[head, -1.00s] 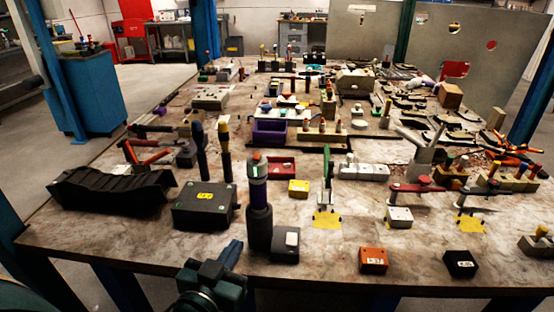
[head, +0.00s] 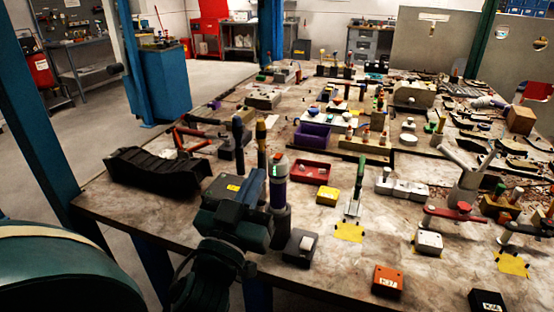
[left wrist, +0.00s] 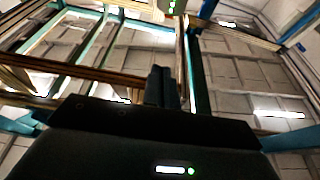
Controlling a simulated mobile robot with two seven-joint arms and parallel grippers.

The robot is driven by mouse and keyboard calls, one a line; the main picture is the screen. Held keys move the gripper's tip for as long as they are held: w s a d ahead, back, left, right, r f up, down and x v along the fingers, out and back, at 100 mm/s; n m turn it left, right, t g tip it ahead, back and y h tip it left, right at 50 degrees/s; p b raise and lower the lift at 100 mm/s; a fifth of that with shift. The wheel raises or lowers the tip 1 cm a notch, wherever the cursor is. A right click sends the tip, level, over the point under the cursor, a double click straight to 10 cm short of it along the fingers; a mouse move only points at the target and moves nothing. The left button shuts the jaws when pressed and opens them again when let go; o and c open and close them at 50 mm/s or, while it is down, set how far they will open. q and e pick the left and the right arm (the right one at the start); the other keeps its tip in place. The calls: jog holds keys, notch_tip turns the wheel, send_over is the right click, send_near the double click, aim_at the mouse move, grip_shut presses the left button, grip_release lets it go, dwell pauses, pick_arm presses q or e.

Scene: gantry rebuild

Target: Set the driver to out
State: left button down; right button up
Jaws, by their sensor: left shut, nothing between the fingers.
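What looks like the driver (head: 278,188) is an upright purple and black cylinder with a grey and orange top and a small green light. It stands near the table's front edge, beside a low black box with a white rocker (head: 301,246). I cannot tell if gripper and driver touch. My right gripper is not in view.
The table (head: 150,205) is crowded. A black ribbed ramp (head: 155,172) lies at the left. An orange box (head: 388,281) sits near the front edge.

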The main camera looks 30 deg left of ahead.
aim_at(273, 160)
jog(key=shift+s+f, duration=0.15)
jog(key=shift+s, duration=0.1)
